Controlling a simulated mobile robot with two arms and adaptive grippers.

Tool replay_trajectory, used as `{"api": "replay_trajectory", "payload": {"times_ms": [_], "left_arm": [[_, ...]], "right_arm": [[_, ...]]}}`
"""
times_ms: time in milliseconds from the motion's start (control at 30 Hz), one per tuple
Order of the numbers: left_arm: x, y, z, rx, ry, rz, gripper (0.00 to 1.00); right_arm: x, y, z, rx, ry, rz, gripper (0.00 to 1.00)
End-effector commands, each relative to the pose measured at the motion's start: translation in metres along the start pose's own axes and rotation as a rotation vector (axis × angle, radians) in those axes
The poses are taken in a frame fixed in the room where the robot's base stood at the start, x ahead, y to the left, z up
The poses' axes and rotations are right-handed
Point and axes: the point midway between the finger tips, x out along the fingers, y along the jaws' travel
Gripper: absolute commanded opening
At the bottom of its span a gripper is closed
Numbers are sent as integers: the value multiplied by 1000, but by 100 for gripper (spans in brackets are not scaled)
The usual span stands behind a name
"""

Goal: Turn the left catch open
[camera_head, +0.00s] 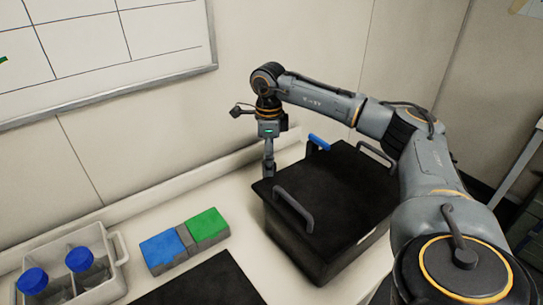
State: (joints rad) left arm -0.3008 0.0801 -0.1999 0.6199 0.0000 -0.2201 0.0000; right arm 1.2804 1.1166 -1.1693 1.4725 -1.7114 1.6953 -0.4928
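A black box (335,190) with a dark lid stands on the bench right of centre. It has a grey handle (293,208) on its left side and another (377,154) at the far right. A blue catch (319,142) shows at the box's far edge. No second catch can be made out; one may be hidden by my gripper. My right arm reaches in from the right over the box. My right gripper (269,168) points down at the box's far left corner. Its fingers look close together, but whether they touch or grip anything cannot be seen. My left gripper is not in view.
A pale rack (118,250) with blue-capped bottles (79,260) stands at the lower left. A blue pad (163,250) and a green pad (208,225) lie left of the box. A black mat (205,285) lies at the front. The wall is close behind.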

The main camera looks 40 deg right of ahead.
Motion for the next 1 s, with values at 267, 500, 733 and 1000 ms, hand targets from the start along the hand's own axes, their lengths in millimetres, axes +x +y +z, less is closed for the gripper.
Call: {"api": "replay_trajectory", "payload": {"times_ms": [267,500,733,1000], "left_arm": [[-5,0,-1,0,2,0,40],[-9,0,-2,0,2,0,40],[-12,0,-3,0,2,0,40],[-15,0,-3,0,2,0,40]], "right_arm": [[2,1,6,260,4,6,49],[2,-1,11,487,4,5,49],[2,-4,15,684,5,4,49],[2,-6,18,848,5,4,49]]}}
